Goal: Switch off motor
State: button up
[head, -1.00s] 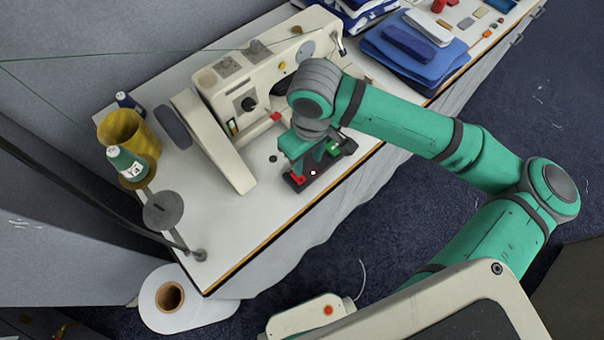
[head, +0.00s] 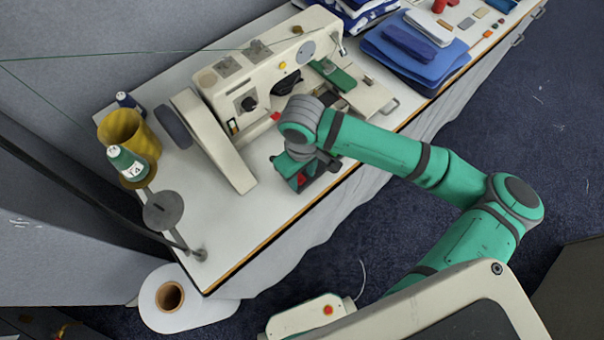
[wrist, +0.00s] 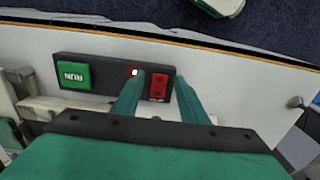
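A dark motor switch box (wrist: 108,73) lies at the table's front edge; in the head view my gripper (head: 302,172) partly covers it. In the wrist view its green RUN button (wrist: 74,75) is at the left and its red button (wrist: 158,84) at the right. A small lit indicator (wrist: 134,71) sits between them. My gripper (wrist: 161,79) is open, its two green fingers on either side of the red button. I cannot tell whether they touch the box. The red button also shows below my gripper in the head view (head: 302,181).
A cream sewing machine (head: 225,95) stands behind the box. Folded blue cloth (head: 385,55) lies at the far right. The table's front left (head: 225,220) is clear.

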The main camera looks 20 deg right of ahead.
jog(key=shift+f, duration=0.2)
grip_shut()
jog(key=shift+w+a+r+g+h, duration=0.1)
jog(key=shift+w+g+h, duration=0.15)
jog(key=shift+g, duration=0.45)
jog(key=shift+w+a+r+g+h, duration=0.15)
jog(key=shift+g+h, duration=0.1)
jog(key=shift+g, duration=0.45)
jog(key=shift+d+f, duration=0.1)
